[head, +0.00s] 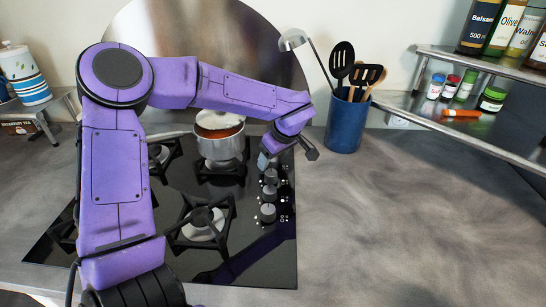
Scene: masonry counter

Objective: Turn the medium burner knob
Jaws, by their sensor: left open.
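A black glass gas cooktop (250,262) is set into the counter. A column of grey control knobs runs along its right side. A front knob (267,213), a knob behind it (269,193) and another farther back (270,177) are clear to see. I cannot tell which one is the medium burner knob. My left gripper (287,160) is open, above the back end of the knob column. One finger is close to the rearmost knobs and partly hides that area; I cannot tell whether it touches one. The other finger points out to the right. My right gripper is not in view.
A steel pot (220,146) stands on a back burner, left of my gripper. A blue utensil crock (345,124) stands behind and right of it. A metal shelf (470,119) holds jars at upper right. The counter (410,230) right of the cooktop is clear.

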